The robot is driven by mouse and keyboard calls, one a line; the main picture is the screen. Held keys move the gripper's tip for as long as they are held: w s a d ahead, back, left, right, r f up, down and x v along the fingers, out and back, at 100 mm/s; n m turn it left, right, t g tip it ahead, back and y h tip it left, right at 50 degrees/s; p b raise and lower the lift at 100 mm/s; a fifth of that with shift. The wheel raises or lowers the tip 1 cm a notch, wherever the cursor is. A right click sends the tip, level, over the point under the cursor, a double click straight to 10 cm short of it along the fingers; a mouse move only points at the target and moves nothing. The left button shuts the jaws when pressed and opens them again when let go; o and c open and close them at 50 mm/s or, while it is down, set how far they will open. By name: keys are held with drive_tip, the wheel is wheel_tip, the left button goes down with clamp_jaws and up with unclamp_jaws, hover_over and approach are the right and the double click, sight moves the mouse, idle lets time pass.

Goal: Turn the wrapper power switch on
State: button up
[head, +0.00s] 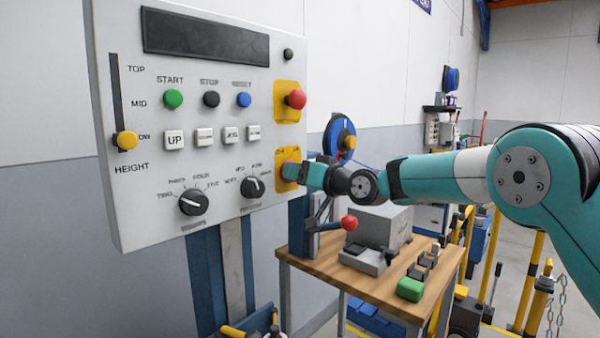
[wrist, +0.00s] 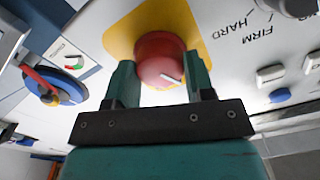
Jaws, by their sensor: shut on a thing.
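The wrapper power switch is a round red knob (wrist: 160,60) with a white pointer mark, on a yellow plate (wrist: 195,22). In the wrist view the knob sits between the two teal fingers of my gripper (wrist: 161,72), one on each side, and the gripper is shut on it. The white mark points toward the lower right in that view. In the head view my gripper (head: 292,170) reaches the yellow plate (head: 287,186) at the lower right of the grey control panel (head: 220,115). It hides most of the knob there.
A red mushroom button (head: 296,99) on another yellow plate is just above. Two black dials (head: 193,203) and several push buttons lie left. A wooden bench (head: 390,290) with a red-ball lever (head: 348,223) stands below my arm. A blue disc switch (head: 340,135) is behind.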

drive_tip(key=shift+m+p, duration=3.3)
drive_tip(key=shift+m, duration=3.6)
drive_tip(key=o, duration=0.9)
drive_tip(key=b+v, duration=0.5)
drive_tip(key=v, duration=1.2)
drive_tip(key=shift+s+d+f, duration=0.1)
drive_tip(key=shift+s+d, duration=0.1)
